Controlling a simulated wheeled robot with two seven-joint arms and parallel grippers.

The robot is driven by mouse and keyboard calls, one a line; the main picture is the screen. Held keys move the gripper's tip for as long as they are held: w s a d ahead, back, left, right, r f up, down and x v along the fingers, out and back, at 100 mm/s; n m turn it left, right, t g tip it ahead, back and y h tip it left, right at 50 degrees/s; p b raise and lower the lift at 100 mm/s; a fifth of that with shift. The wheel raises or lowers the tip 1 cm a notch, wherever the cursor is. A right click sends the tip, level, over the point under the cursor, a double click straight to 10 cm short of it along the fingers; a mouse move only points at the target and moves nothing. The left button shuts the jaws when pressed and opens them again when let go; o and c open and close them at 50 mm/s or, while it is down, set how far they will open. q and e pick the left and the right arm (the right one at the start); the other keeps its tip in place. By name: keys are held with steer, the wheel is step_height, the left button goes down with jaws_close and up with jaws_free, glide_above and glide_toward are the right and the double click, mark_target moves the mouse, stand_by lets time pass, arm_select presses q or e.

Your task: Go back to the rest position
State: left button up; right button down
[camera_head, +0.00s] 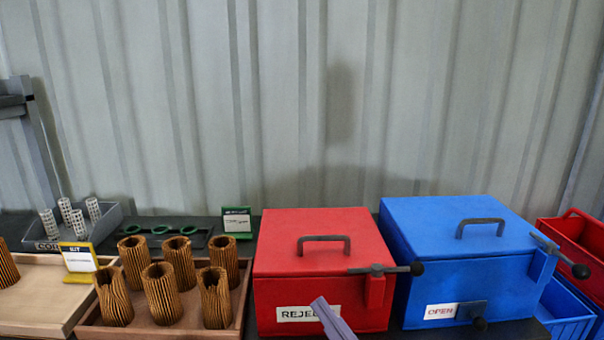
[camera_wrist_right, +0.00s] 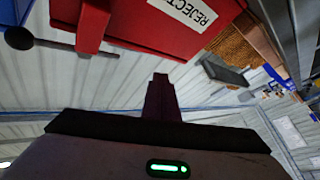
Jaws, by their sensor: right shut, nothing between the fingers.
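My right gripper (camera_head: 332,318) shows at the bottom edge of the head view, in front of the red box (camera_head: 320,237) and partly over its REJECT label. In the right wrist view its fingers (camera_wrist_right: 161,90) are together with nothing between them. The red box, with a closed lid and a handle, also shows upside down in the right wrist view (camera_wrist_right: 175,30). The gripper appears apart from it. My left gripper is in neither view.
A blue box (camera_head: 455,250) labelled OPEN stands right of the red one, lid closed. Wooden trays (camera_head: 40,290) at left hold several brown pleated cartridges (camera_head: 162,292). A grey bin (camera_head: 110,222) holds white perforated cores. Red and blue bins (camera_head: 565,300) stand far right. A corrugated wall is behind.

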steer(key=s+d+f+m+g+h, duration=0.1)
steer(key=d+f+m+h, duration=0.15)
steer(key=f, duration=0.45)
steer(key=s+d+f+m+h, duration=0.1)
steer(key=d+f+m+h, duration=0.1)
steer(key=f+m+h, duration=0.3)
steer(key=s+d+f+m+g+h, duration=0.1)
steer(key=s+d+f+g, duration=0.2)
steer(key=s+f, duration=0.5)
steer(key=s+d+f+m+g+h, duration=0.2)
steer(key=s+d+f+g, duration=0.2)
steer(key=s+f, duration=0.5)
step_height(320, 180, down, 5)
steer(key=shift+s+f+g, duration=0.1)
steer(key=shift+s+g, duration=0.05)
steer(key=shift+g, duration=0.45)
